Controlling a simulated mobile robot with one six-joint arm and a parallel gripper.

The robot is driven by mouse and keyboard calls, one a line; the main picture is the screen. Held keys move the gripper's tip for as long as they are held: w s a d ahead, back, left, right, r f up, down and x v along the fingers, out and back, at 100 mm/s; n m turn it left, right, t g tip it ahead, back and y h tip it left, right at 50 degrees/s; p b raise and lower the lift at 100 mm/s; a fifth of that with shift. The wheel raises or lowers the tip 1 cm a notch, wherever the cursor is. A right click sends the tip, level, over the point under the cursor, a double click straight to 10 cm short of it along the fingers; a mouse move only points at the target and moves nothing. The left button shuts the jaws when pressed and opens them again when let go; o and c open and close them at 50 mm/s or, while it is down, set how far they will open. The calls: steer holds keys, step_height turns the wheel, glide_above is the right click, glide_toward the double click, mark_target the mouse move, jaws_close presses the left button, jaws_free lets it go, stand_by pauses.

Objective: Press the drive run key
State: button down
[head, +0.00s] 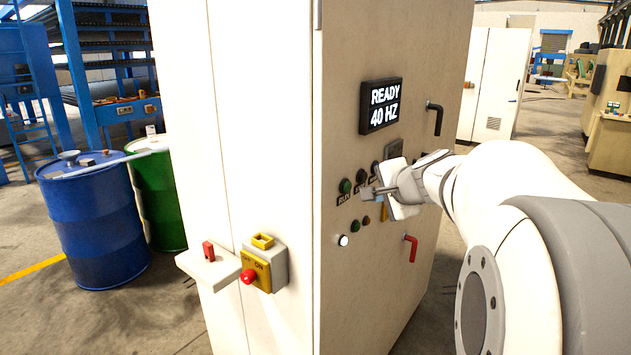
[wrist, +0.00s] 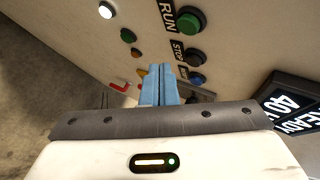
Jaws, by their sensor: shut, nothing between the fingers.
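The run key is a green round button (head: 345,186) labelled RUN on the beige cabinet front, left in the row under the display. In the wrist view the green run button (wrist: 190,19) is at the top, beside the RUN lettering. My gripper (head: 368,192) is shut and empty in front of the panel, close to the button row. In the wrist view its closed fingers (wrist: 158,84) point at the panel below the run button, apart from it as far as I can tell. The display (head: 381,105) reads READY 40 HZ.
A dark STOP button (wrist: 189,57) and a blue button (wrist: 196,79) sit beside the run button. A lit white lamp (head: 343,240) and a red handle (head: 411,248) are lower. A yellow box with a red button (head: 249,276) is on the cabinet side. Drums (head: 95,225) stand left.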

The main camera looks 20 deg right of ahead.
mark_target(347, 187)
steer(key=shift+w+a, duration=0.6)
steer(key=shift+w, duration=0.15)
steer(key=shift+w+a, duration=0.55)
steer(key=shift+w, duration=0.2)
stand_by(1.0)
steer(key=shift+w+a, duration=0.25)
steer(key=shift+w, duration=0.05)
steer(key=shift+w+a+p, duration=0.25)
steer(key=shift+w+p, duration=0.05)
stand_by(0.7)
steer(key=shift+s+d, duration=0.1)
steer(key=shift+s+d+b, duration=0.4)
steer(key=shift+s+b, duration=0.1)
steer(key=shift+s, duration=0.1)
